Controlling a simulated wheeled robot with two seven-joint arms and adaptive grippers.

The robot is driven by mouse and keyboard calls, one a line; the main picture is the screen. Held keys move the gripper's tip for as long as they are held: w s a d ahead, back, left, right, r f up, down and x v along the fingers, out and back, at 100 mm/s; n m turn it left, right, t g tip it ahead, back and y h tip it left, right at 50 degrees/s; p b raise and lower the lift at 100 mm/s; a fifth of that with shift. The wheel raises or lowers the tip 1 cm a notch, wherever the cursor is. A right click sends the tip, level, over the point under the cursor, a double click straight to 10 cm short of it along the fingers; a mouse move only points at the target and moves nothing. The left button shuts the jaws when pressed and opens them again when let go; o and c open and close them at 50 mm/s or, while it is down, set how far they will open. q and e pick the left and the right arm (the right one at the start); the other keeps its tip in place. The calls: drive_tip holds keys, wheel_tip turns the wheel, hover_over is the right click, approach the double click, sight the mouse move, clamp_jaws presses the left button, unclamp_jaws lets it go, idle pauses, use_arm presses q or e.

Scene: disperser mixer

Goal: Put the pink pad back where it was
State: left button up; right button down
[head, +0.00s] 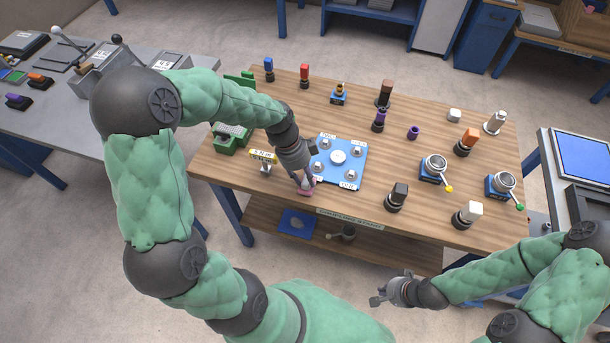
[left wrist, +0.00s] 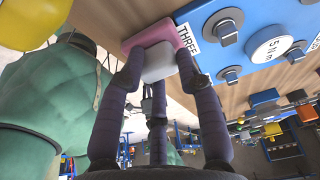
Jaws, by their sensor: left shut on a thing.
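The pink pad (left wrist: 155,36) has a pale grey block on it and is held between the dark fingers of my left gripper (left wrist: 155,75) in the left wrist view. In the head view my left gripper (head: 305,181) is shut on the pink pad (head: 307,191) at the front-left corner of the blue plate (head: 352,170). The pad is beside the plate's label reading THREE (left wrist: 188,43). I cannot tell whether it touches the tabletop. My right gripper (head: 390,291) is empty in front of the table; its finger opening is unclear.
The wooden table (head: 400,235) carries several coloured knobs on dark bases. A yellow-labelled stand (head: 263,160) is left of my left gripper, with a green device (head: 230,137) behind it. Two blue dial devices (head: 434,168) stand at the right. Bare wood lies right of the plate.

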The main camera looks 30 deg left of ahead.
use_arm(q)
drive_tip(key=o, duration=1.1)
drive_tip(key=shift+f, duration=0.1)
drive_tip(key=shift+r, duration=0.3)
drive_tip(key=p+v, duration=0.4)
drive_tip(key=v, duration=0.7)
drive_tip(key=shift+s+a+r, duration=0.1)
drive_tip(key=shift+r, duration=0.25)
